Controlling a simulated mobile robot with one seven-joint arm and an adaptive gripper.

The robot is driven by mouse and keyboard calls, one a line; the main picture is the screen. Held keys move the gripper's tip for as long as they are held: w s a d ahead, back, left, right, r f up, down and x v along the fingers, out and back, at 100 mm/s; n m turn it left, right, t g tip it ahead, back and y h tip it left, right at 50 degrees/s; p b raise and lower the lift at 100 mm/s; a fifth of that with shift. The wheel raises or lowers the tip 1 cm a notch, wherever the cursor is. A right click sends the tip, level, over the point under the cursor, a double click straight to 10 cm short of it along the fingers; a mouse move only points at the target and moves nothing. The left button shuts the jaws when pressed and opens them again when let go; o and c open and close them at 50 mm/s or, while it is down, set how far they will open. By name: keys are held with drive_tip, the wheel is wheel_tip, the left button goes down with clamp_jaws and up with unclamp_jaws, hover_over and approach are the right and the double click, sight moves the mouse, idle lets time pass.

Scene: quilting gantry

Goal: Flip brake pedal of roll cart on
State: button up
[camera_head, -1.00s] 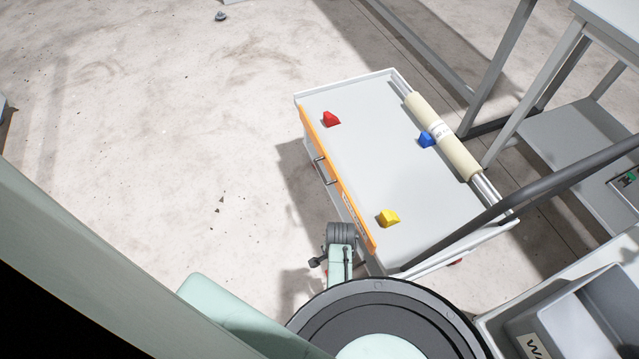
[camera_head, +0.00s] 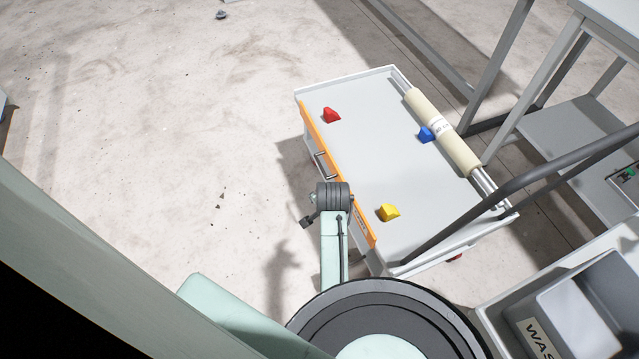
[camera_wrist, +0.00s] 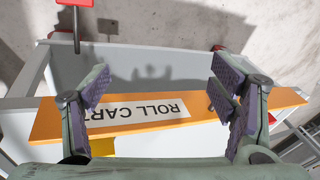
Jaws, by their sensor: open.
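The roll cart (camera_head: 375,150) has a pale grey top and an orange strip along its near-left edge. The strip reads ROLL CART upside down in the wrist view (camera_wrist: 140,112). A flat red piece with a short stem (camera_wrist: 75,3), which looks like the brake pedal, shows at the wrist view's top left edge, partly cut off. My gripper (camera_wrist: 157,92) is open and empty, its fingers spread above the strip and the grey side panel. The red piece lies beyond and left of the fingers, apart from them. In the head view my arm hides this part of the cart.
A grey bin (camera_head: 590,310) stands at lower right. The floor at left is largely clear.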

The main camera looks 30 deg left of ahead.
drive_tip(key=w+a+r+n+t+y, duration=0.1)
drive_tip(key=w+a+r, duration=0.1)
drive_tip(key=a+r, duration=0.2)
drive_tip(key=shift+w+r+t+y, duration=0.25)
drive_tip(key=shift+r+t+y, duration=0.05)
drive_tip(key=shift+r, duration=0.25)
